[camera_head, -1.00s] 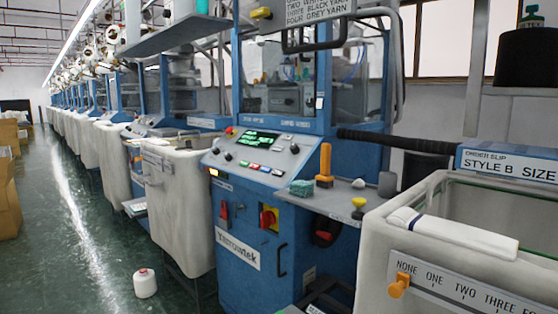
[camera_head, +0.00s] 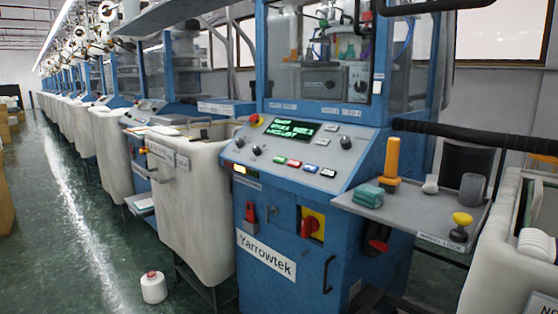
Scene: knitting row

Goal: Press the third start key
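The nearest blue knitting machine carries a tilted grey control panel (camera_head: 300,148) in the middle of the view. Neither of my grippers is in view.
A side shelf (camera_head: 410,213) right of the panel holds a green block (camera_head: 369,195), an orange-handled tool (camera_head: 391,165) and a yellow knob (camera_head: 461,220). Pale bins (camera_head: 188,210) stand beside the machines. A white yarn cone (camera_head: 154,287) stands on the green floor. The aisle at left is clear.

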